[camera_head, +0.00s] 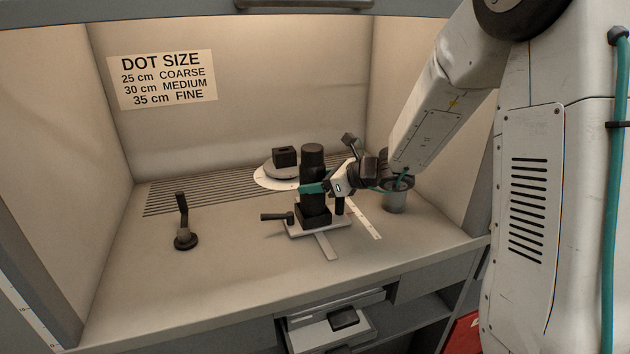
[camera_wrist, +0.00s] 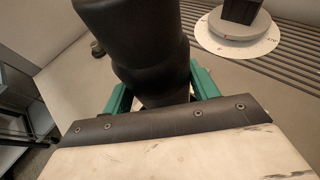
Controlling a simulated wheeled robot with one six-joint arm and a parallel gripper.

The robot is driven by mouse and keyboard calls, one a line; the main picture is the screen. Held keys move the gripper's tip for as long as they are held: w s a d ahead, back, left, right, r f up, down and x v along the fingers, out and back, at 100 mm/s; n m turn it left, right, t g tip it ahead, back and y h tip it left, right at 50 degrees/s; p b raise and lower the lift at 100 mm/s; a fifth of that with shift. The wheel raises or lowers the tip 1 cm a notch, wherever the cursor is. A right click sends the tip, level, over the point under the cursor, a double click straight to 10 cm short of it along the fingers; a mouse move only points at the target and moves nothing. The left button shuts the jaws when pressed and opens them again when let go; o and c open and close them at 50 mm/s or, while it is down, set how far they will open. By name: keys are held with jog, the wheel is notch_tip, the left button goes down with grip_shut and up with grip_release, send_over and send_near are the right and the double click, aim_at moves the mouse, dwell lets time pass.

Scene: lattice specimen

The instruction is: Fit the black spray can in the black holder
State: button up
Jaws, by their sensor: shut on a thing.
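The black spray can (camera_head: 313,163) stands upright on the work surface's near middle, directly over the black holder (camera_head: 314,219). Its lower end meets the holder's top, but black on black hides whether it sits inside. The holder is a square block on a white base plate (camera_head: 331,226). My gripper (camera_head: 313,188) reaches in from the right, its teal fingers shut around the can's lower body. In the wrist view the can (camera_wrist: 135,45) fills the middle between the teal fingers, and the holder is hidden.
A black block (camera_head: 285,156) sits on a round turntable (camera_head: 274,172) behind the can. A black lever (camera_head: 184,228) stands at left. A black handle (camera_head: 273,217) sticks out left of the holder. A grey cup (camera_head: 396,201) stands right. The front left surface is clear.

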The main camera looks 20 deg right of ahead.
jog(key=shift+f, duration=0.4)
dwell(0.4)
jog(key=o, duration=1.3)
jog(key=shift+o, duration=0.2)
jog(key=shift+v, duration=2.55)
jog(key=v, duration=0.7)
jog(key=shift+s+d+r, duration=0.15)
jog(key=shift+s+d, duration=0.1)
